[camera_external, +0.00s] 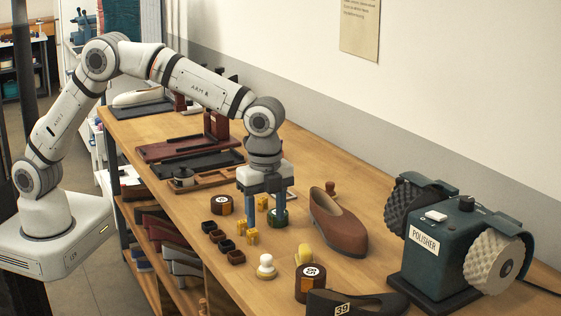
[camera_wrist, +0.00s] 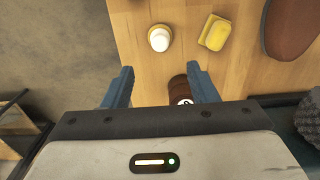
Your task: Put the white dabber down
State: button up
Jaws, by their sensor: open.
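The white dabber (camera_external: 266,266) stands upright on the wooden workbench (camera_external: 235,278), near its front edge. It also shows in the wrist view (camera_wrist: 159,39), beyond my fingertips and apart from them. My gripper (camera_external: 264,222) points down above the bench with its two blue fingers spread. In the wrist view, the fingers (camera_wrist: 162,80) are open, and nothing is held between them. In the external view, my gripper is farther back along the bench than the dabber.
A brown shoe (camera_external: 338,222) lies behind. A green tin (camera_external: 277,216) is close to my fingers. Several small dark cups (camera_external: 226,246) stand left. The polisher (camera_external: 440,245) fills the right.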

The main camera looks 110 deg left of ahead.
jog(key=s+d+r+n+t, duration=0.1)
jog(key=s+r+n, duration=0.1)
jog(key=s+r, duration=0.5)
jog(key=s+r+n+t, duration=0.1)
jog(key=s+r+n, duration=0.2)
jog(key=s, duration=0.9)
jog(key=s+f+n, duration=0.1)
jog(key=s+n, duration=0.1)
jog(key=s, duration=0.7)
jog(key=s+f+n+t, duration=0.1)
jog(key=s+n, duration=0.1)
jog(key=s, duration=0.7)
jog(key=shift+s+d+f, duration=0.3)
jog(key=shift+s+f, duration=0.1)
